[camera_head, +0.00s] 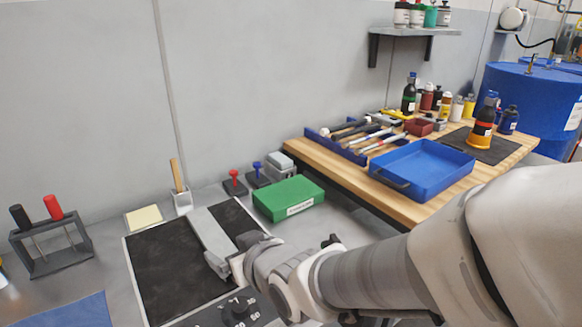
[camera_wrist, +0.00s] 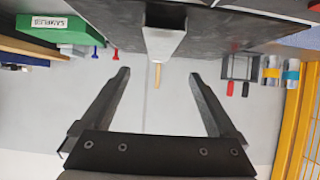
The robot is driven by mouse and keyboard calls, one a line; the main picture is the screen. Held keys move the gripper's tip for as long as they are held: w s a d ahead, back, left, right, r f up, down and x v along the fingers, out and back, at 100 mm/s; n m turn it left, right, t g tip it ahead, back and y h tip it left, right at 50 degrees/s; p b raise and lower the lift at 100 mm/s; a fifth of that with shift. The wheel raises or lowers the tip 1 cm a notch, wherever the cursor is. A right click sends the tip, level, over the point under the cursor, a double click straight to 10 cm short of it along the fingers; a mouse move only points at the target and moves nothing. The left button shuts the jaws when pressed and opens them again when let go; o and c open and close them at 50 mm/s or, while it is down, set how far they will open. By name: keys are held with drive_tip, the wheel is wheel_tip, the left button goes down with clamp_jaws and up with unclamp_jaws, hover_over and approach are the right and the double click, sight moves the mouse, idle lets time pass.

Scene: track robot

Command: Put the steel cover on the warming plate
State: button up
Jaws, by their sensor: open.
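A long grey metal piece, the only thing in view that could be the steel cover (camera_head: 211,238), lies lengthwise over the black top of the warming plate (camera_head: 165,270). The plate's numbered dial shows at its front edge. The wrist view is upside down; there the grey piece (camera_wrist: 165,42) and dark plate top (camera_wrist: 105,22) are at the upper middle. My gripper (camera_wrist: 160,76) is open, with its two dark fingers apart and nothing clasped between them. The grey piece's end appears between the fingertips in the picture. My wrist hides the plate's right part in the head view.
A green box (camera_head: 289,198) stands right of the plate. A wooden-handled tool in a holder (camera_head: 182,200), a yellow pad (camera_head: 143,218) and a screwdriver rack (camera_head: 52,250) are behind and left. A wooden table (camera_head: 408,208) with a blue tray (camera_head: 424,166) is at the right.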

drive_tip(key=shift+s+d+r+b, duration=0.1)
drive_tip(key=shift+s+d+b, duration=0.2)
drive_tip(key=shift+b, duration=0.25)
drive_tip(key=shift+d+r, duration=0.1)
drive_tip(key=shift+d, duration=0.05)
drive_tip(key=d, duration=0.2)
drive_tip(key=d+m+h, duration=0.1)
drive_tip(key=d, duration=0.2)
drive_tip(key=d+r+m+h, duration=0.1)
drive_tip(key=d, duration=0.2)
drive_tip(key=shift+w, duration=0.35)
drive_tip(key=s+d+m+g+h, duration=0.2)
drive_tip(key=s+d, duration=0.4)
drive_tip(key=d, duration=0.3)
drive_tip(key=s+d+r+m+g+h, duration=0.1)
drive_tip(key=s+d+m+h, duration=0.2)
drive_tip(key=s+d, duration=0.3)
drive_tip(key=d+m, duration=0.1)
drive_tip(key=d, duration=0.2)
drive_tip(key=shift+d+g+h, duration=0.4)
drive_tip(key=shift+s+r, duration=0.1)
drive_tip(key=shift+r, duration=0.05)
